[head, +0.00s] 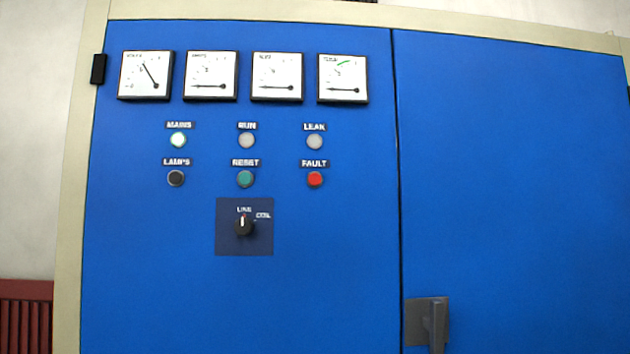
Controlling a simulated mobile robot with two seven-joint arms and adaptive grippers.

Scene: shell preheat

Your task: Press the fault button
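The fault button (315,179) is a round red button on the blue cabinet door, right under its FAULT label (314,164). It is at the right end of the lower row. Left of it are the green RESET button (245,179) and the black LAMPS button (176,178). Above it is the grey, unlit LEAK lamp (315,142). Nothing covers the fault button. Neither of my grippers shows in the head view.
The blue cabinet door (150,290) also carries a lit MAINS lamp (178,140), a grey RUN lamp (247,140), a rotary switch (243,225) and a row of gauges (211,76). A grey handle (427,322) sticks out at the lower right.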

